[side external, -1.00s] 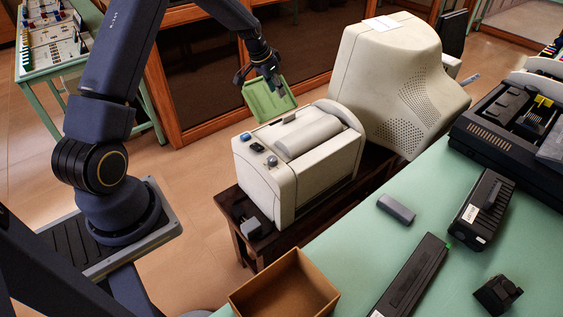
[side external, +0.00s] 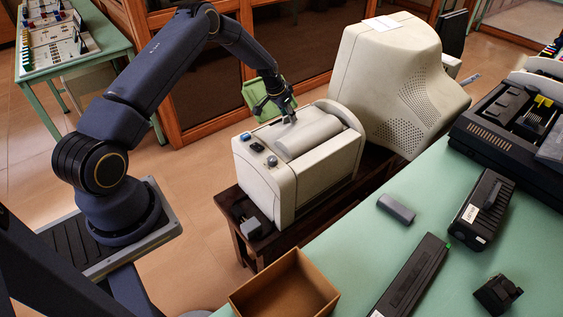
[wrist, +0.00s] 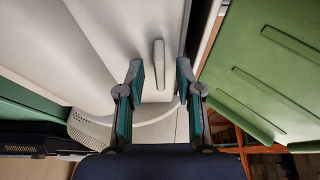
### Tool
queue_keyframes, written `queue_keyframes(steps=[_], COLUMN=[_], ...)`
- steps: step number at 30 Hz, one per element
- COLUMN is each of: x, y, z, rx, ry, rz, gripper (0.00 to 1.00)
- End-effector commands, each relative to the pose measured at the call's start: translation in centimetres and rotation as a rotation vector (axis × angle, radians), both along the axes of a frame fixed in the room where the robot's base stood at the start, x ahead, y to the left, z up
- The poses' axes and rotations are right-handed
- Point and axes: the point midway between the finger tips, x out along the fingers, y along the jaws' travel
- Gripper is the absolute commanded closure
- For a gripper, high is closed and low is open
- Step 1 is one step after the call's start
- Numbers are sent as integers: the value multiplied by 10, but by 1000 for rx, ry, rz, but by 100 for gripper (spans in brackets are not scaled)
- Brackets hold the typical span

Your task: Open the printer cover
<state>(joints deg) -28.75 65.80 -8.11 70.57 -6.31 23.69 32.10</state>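The beige printer (side external: 285,180) stands on a dark low stand. A smooth, rounded grey cover (side external: 312,135) lies closed across its top. My gripper (side external: 287,116) is low over the far left end of that cover. In the wrist view my gripper (wrist: 159,72) is open, its two fingers apart. A thin pale raised bar, like a handle, (wrist: 159,64) shows between and beyond the fingertips. I cannot tell whether the fingers touch it. A green ribbed panel (side external: 256,97) stands behind the printer, partly hidden by my gripper; it also fills the right of the wrist view (wrist: 265,70).
A large beige monitor (side external: 385,80) stands just right of the printer. An open cardboard box (side external: 285,287) is in front. A green table (side external: 365,250) at right holds black devices and a small grey block (side external: 396,209).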

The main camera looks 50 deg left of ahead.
Motion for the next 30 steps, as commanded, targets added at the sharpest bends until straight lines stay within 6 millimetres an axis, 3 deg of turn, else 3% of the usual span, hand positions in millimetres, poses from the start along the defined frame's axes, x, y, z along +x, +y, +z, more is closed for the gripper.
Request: queue_keyframes(steps=[1, 11, 30], x=[0, 0, 0], y=[0, 0, -1], z=[0, 0, 1], rx=[0, 0, 4], ry=[0, 0, 1], rz=[0, 0, 0], gripper=[67, 100, 100])
